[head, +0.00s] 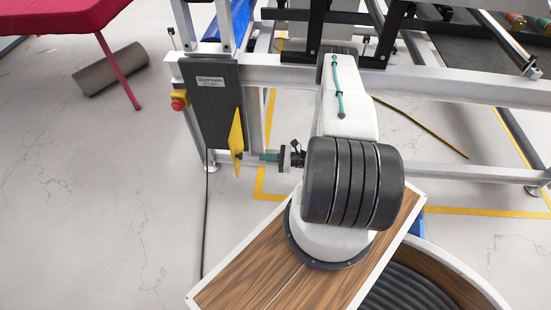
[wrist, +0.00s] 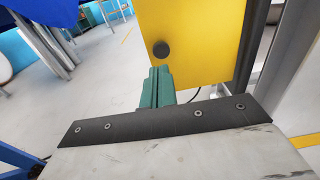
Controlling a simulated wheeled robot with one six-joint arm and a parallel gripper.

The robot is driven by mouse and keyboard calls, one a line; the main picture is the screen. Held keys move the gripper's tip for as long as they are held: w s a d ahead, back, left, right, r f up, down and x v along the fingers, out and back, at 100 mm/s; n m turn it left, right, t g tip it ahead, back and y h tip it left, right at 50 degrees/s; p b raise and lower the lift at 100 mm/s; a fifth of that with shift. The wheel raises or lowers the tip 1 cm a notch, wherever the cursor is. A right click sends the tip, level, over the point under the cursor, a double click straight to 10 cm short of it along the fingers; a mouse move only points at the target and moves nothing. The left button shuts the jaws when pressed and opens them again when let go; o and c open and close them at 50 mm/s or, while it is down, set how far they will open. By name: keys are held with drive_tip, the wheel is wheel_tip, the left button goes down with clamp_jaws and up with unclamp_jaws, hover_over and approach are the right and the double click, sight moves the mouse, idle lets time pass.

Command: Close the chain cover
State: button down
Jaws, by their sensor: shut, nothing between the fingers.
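The chain cover is a yellow panel (head: 237,143) at the lower right edge of a dark grey housing (head: 211,105) in the head view. It shows narrow there and stands out at an angle from the housing. In the wrist view the yellow panel (wrist: 195,35) fills the top middle, with a round black knob (wrist: 161,49) near its lower left. My gripper (head: 264,157) has green fingers, shut and empty, pointing left at the panel. In the wrist view the fingers (wrist: 158,80) are just below the knob. I cannot tell whether they touch the panel.
A red emergency button (head: 179,102) sits on the housing's left side. A white metal frame (head: 450,88) runs behind my arm. A black cable (head: 206,220) hangs to the floor. A grey roll (head: 110,68) lies by a red table (head: 60,18).

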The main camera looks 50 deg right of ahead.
drive_tip(key=x, duration=0.7)
drive_tip(key=shift+a, duration=0.1)
